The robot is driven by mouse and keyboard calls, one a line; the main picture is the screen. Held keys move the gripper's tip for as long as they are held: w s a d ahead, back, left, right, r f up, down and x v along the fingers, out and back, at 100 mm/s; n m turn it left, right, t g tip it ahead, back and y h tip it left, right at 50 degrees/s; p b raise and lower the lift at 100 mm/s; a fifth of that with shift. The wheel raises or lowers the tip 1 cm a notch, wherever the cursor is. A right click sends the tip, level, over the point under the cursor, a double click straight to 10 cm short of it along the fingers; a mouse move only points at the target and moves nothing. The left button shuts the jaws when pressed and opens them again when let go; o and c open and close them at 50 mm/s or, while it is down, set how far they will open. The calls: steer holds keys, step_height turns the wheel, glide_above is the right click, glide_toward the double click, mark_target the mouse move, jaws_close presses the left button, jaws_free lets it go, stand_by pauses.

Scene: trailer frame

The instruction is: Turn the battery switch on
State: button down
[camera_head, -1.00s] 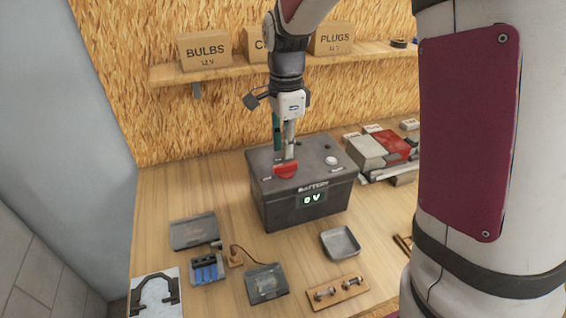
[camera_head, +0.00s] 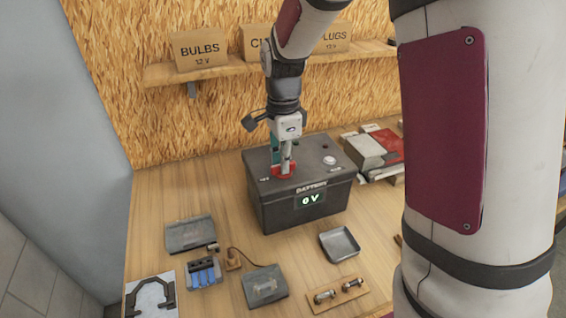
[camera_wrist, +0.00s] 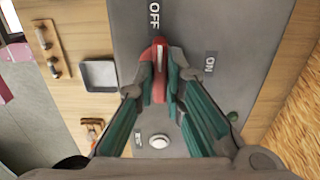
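The battery (camera_head: 300,205) is a dark grey box on the workbench, and its front display (camera_head: 311,199) reads 0 V. The red battery switch (camera_head: 283,173) sits on its top, partly hidden by my gripper. In the wrist view the red switch handle (camera_wrist: 159,88) points toward the OFF label (camera_wrist: 154,14); the ON label (camera_wrist: 210,62) lies to the right. My gripper (camera_wrist: 161,62) points down over the switch, with its green-lined fingers closed in on both sides of the handle and seemingly touching it. It also shows in the head view (camera_head: 284,168).
A white round button (camera_head: 329,160) is on the battery top. Several trays and small parts lie in front, including a metal tray (camera_head: 340,244). Red and grey boxes (camera_head: 375,148) stand to the right. A shelf (camera_head: 215,72) with labelled boxes runs behind.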

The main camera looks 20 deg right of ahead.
stand_by(0.5)
steer(key=shift+m+p, duration=1.15)
steer(key=shift+m, duration=1.45)
steer(key=shift+m+p, duration=0.95)
steer(key=shift+m, duration=1.65)
